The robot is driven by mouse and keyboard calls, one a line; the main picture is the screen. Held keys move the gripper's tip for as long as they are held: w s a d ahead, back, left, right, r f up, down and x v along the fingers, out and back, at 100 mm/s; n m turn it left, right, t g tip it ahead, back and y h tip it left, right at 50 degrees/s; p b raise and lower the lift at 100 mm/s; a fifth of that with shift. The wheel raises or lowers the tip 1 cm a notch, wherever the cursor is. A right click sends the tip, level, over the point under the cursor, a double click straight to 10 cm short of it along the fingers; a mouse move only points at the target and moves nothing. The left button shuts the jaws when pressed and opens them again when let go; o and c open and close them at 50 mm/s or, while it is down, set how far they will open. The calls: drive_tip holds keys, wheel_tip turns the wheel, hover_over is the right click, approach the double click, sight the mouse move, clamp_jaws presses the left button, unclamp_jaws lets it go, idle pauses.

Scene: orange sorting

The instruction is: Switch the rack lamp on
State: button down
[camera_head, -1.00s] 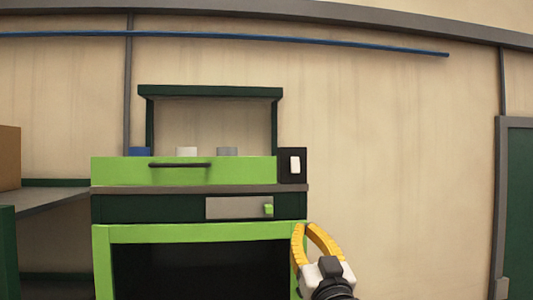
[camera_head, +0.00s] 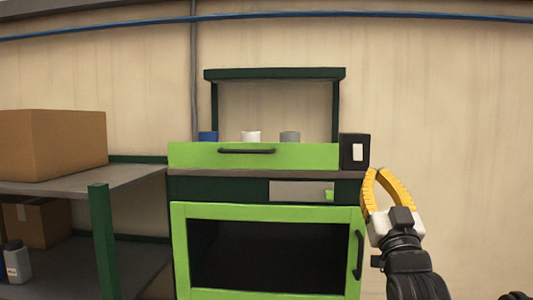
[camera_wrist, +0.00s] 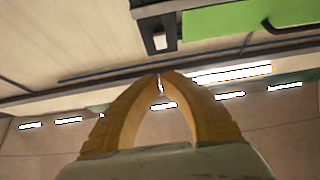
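The green rack (camera_head: 180,155) stands against the wall in the head view. A black switch box (camera_head: 347,138) with a white rocker (camera_head: 358,152) sits at the right end of its green front panel. The switch box also shows in the wrist view (camera_wrist: 148,22), with its white rocker (camera_wrist: 160,42) above my fingertips in the picture. My gripper (camera_head: 376,172) has yellow fingers whose tips come together with nothing between them. It is just below and right of the switch in the head view. I cannot see contact. No glowing lamp shows on the rack.
Blue (camera_head: 208,136), white (camera_head: 251,136) and grey (camera_head: 290,136) cups stand behind the green panel. An oven-like door (camera_head: 265,210) with a dark handle is below. A side shelf (camera_head: 130,178) with cardboard boxes (camera_head: 60,142) stands left. The wall right of the rack is bare.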

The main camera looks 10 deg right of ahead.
sight(361, 149)
drive_tip(key=w+d+r+p, duration=0.1)
drive_tip(key=w, duration=0.2)
drive_tip(key=w+r+p, duration=0.1)
drive_tip(key=w, duration=0.2)
drive_tip(key=w+d+p, duration=0.1)
drive_tip(key=w, duration=0.2)
drive_tip(key=shift+w+d+r, duration=0.2)
drive_tip(key=shift+d+r, duration=0.15)
drive_tip(key=shift+r, duration=0.05)
drive_tip(key=shift+s, duration=0.1)
